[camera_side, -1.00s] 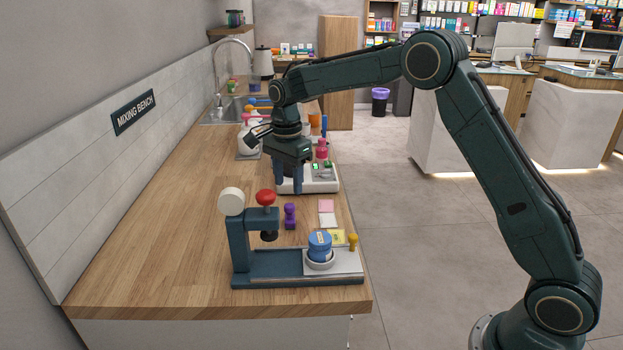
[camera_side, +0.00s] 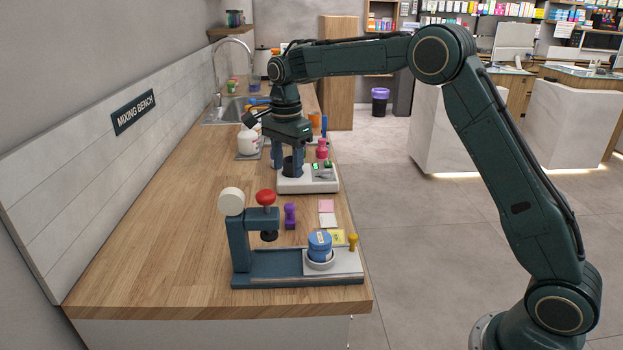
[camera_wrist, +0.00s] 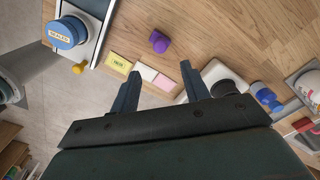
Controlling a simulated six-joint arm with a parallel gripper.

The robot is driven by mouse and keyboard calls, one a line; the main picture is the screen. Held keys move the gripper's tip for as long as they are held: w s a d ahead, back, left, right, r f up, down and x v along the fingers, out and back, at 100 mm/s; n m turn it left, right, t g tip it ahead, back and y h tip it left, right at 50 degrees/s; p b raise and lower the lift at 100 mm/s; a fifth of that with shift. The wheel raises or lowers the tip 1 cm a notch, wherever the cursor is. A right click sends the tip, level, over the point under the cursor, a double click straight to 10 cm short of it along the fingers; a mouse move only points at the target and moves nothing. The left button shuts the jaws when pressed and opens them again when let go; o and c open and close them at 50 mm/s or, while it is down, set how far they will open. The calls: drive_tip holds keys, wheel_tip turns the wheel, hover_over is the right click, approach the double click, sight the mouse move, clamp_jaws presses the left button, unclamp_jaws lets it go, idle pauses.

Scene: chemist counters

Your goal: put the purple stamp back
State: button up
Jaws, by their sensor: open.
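The purple stamp (camera_side: 290,216) stands on the wooden bench, right of the press with the red knob. It also shows in the wrist view (camera_wrist: 159,41), past my fingertips and apart from them. My gripper (camera_side: 288,168) is above the white scale (camera_side: 308,186), farther along the bench than the stamp. Its two fingers show in the wrist view (camera_wrist: 161,82), spread with nothing between them. A dark round thing (camera_side: 292,167) is seen at the fingers in the side view; it looks to be on the scale, behind them.
The press (camera_side: 241,245) stands at the near end, with a blue-lidded jar (camera_side: 319,245) in its white holder. Pink, white and yellow notes (camera_side: 337,237) lie near the bench's right edge. A pink stamp (camera_side: 322,149) stands beyond the scale.

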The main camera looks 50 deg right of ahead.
drive_tip(key=s+r+n+t, duration=0.1)
drive_tip(key=s+r+n, duration=0.35)
drive_tip(key=s, duration=0.35)
drive_tip(key=s+r+n+t, duration=0.2)
drive_tip(key=s+r+n, duration=0.3)
drive_tip(key=s, duration=0.4)
drive_tip(key=s+a+f+n+t, duration=0.1)
drive_tip(key=s+n, duration=0.7)
drive_tip(key=s, duration=1.1)
drive_tip(key=shift+s+a+f+t, duration=0.15)
drive_tip(key=shift+s+f+t, duration=0.25)
drive_tip(key=shift+f+t, duration=0.5)
drive_tip(key=shift+n, duration=0.25)
